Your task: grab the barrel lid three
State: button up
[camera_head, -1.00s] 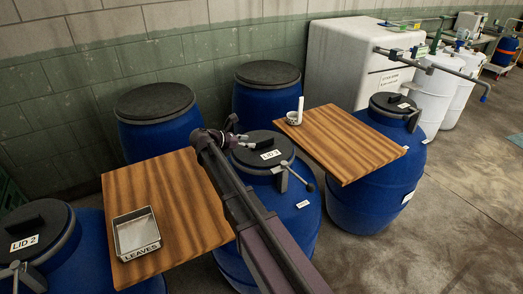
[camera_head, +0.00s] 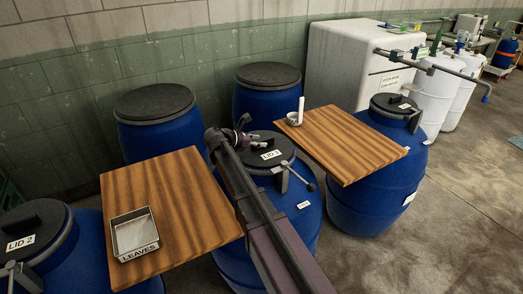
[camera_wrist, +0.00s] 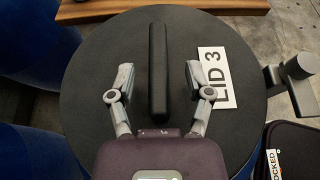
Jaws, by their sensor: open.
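The barrel lid three is a dark round lid with a white "LID 3" label. It sits on the blue barrel (camera_head: 300,228) in the middle of the head view, and the lid (camera_head: 280,143) is partly hidden by my arm there. In the wrist view the lid (camera_wrist: 100,75) fills the middle, with a raised black bar handle (camera_wrist: 158,70) across it. My gripper (camera_wrist: 158,75) is open, with one finger on each side of the handle and a gap to both. In the head view my gripper (camera_head: 240,138) is over the lid's left part.
A lever clamp (camera_head: 296,178) is on the barrel's rim. A wooden board with a "LEAVES" tray (camera_head: 134,235) lies left, and another board (camera_head: 345,145) with a small cup lies right. A barrel with lid 2 (camera_head: 35,230) stands at lower left.

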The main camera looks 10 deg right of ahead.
aim_at(259, 141)
dwell(0.3)
grip_shut()
jog(key=shift+r, duration=0.2)
notch_tip(259, 141, up, 10)
jog(key=p, duration=1)
jog(key=shift+f, duration=0.2)
dwell(0.6)
